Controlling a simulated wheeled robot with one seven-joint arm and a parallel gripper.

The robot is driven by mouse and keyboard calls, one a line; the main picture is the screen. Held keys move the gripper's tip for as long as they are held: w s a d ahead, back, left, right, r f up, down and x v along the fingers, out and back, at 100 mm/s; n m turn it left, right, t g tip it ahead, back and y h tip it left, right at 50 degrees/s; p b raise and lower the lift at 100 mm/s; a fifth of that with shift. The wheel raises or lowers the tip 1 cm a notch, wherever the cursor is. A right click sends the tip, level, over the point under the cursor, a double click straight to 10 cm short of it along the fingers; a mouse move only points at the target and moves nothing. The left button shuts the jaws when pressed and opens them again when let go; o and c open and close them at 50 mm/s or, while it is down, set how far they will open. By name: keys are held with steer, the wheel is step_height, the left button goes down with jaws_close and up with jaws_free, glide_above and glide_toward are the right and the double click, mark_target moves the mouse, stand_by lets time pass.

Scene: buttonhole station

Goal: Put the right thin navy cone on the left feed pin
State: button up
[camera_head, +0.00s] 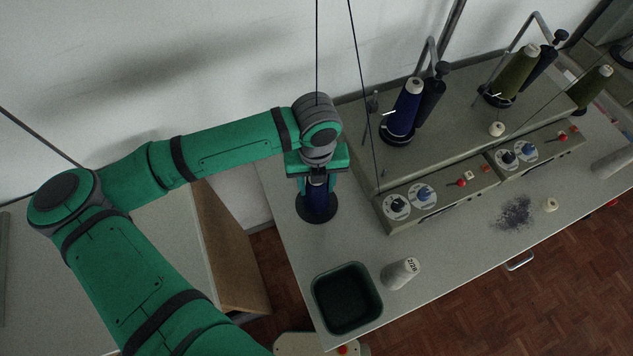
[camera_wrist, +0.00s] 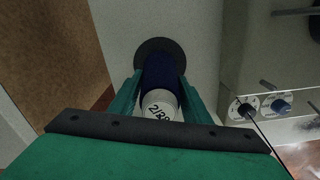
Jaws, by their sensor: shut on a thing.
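My gripper (camera_head: 317,176) points down over the left part of the table and is shut on a navy cone (camera_head: 317,200). In the wrist view the fingers (camera_wrist: 161,90) close around this cone (camera_wrist: 160,72), whose pale top bears a printed label. A dark round base (camera_wrist: 178,55) shows beneath the cone, also in the head view (camera_head: 317,217). I cannot tell whether the cone rests on it; any pin there is hidden. Another navy cone (camera_head: 405,108) stands on the machine's raised top, on a dark round base, beside a black post.
A dark green bin (camera_head: 347,298) and a pale labelled cone (camera_head: 400,273) stand near the table's front. Olive cones (camera_head: 514,75) stand farther right. Dial panels (camera_head: 436,194) and dark lint (camera_head: 514,213) lie right of my gripper. Thin threads cross above.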

steer(key=o, duration=1.1)
steer(key=shift+f, duration=0.1)
step_height(320, 180, up, 11)
steer(key=shift+f, duration=0.2)
steer(key=shift+r, duration=0.1)
